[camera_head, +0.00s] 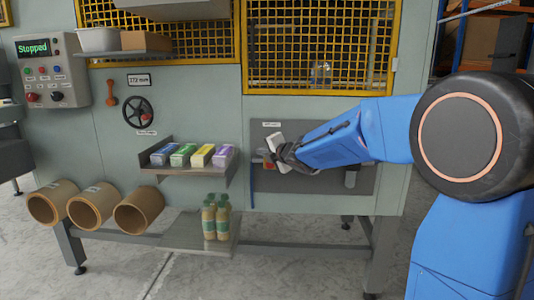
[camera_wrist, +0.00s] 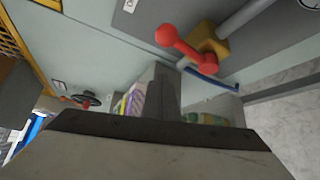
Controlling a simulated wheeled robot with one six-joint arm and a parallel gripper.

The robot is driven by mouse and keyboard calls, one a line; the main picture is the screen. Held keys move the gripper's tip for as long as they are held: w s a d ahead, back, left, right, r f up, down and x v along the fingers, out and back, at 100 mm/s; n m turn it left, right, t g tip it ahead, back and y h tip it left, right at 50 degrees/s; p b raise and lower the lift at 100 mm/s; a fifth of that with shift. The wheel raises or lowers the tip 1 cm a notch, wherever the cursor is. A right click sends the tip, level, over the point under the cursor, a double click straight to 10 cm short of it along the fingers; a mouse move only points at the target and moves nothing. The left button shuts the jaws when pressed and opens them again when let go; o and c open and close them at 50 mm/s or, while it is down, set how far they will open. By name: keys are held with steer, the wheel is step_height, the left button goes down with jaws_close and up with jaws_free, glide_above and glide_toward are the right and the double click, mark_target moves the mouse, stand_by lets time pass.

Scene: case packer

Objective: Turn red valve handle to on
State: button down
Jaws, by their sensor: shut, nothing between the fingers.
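The red valve handle (camera_wrist: 180,45) shows in the wrist view as a short bar with a rounded knob end. It joins a brass-coloured valve body (camera_wrist: 210,42) on a grey pipe (camera_wrist: 243,16). In the head view the valve is mostly hidden behind my gripper (camera_head: 277,150), which is in front of the dark grey panel (camera_head: 325,135). My gripper is shut and empty. Its pale body fills the bottom of the wrist view, with the handle beyond it and apart from it. I cannot read any on or off marking.
A shelf (camera_head: 190,171) with several coloured cartons is left of my gripper. Several bottles (camera_head: 215,220) stand on a lower tray. A dark handwheel (camera_head: 138,112), an orange lever (camera_head: 112,101) and a control box reading "Stopped" (camera_head: 53,70) are farther left. Yellow mesh guards (camera_head: 320,45) are above.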

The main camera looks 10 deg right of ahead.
steer(key=shift+w+d+r, duration=0.2)
steer(key=shift+w+d, duration=0.05)
steer(key=shift+d, duration=0.3)
steer(key=shift+w+d+r, duration=0.15)
steer(key=shift+w+d, duration=0.15)
steer(key=shift+d, duration=0.25)
steer(key=shift+w+d+r, duration=0.2)
steer(key=shift+w+d, duration=0.05)
steer(key=shift+d, duration=0.3)
steer(key=shift+d, duration=0.1)
